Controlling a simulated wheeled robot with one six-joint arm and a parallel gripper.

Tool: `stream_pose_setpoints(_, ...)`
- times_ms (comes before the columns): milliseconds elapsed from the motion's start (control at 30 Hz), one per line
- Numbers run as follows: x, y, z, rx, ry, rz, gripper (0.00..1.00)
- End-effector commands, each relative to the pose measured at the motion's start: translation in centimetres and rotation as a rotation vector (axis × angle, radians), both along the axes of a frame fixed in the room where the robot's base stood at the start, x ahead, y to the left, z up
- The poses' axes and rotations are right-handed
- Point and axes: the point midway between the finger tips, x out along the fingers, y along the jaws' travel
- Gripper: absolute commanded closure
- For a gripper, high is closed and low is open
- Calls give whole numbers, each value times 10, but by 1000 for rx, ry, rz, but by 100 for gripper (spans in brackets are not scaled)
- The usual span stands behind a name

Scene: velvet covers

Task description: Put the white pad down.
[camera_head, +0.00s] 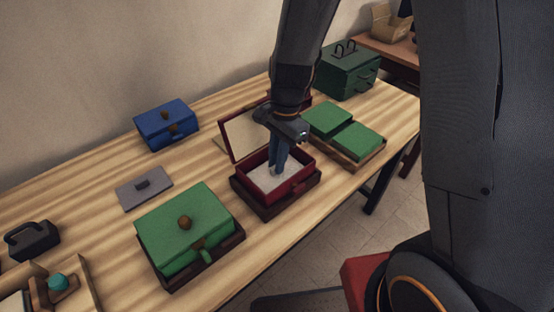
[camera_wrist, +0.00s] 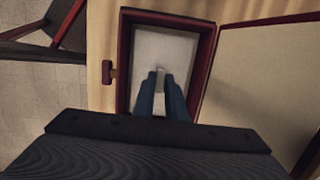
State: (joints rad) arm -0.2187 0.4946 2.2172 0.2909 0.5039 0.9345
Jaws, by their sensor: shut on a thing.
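The white pad (camera_head: 264,178) lies inside an open dark red box (camera_head: 290,190) on the table. It also shows in the wrist view (camera_wrist: 152,46), filling the floor of the box (camera_wrist: 207,50). My gripper (camera_head: 277,171) points down into the box, with its blue fingers close together at the pad. In the wrist view the fingertips (camera_wrist: 160,72) are shut on a small pale part at the pad's middle. The fingers hide part of the pad. Whether the pad touches the box floor cannot be told.
The red box's lid (camera_head: 246,135) stands open behind it. A green box (camera_head: 185,225) sits to the left, green pads in a tray (camera_head: 358,141) to the right. A blue box (camera_head: 167,124), a grey plate (camera_head: 144,188) and a dark green case (camera_head: 346,72) stand farther off.

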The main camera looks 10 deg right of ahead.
Motion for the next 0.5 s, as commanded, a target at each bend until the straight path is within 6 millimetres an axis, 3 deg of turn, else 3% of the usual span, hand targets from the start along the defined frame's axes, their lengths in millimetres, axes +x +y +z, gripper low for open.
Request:
stream_pose_setpoints(400,0,0,-5,0,0,-1,100)
stream_pose_setpoints(433,0,0,-5,0,-1,-1,83)
stream_pose_setpoints(500,0,0,-4,0,-1,-1,71)
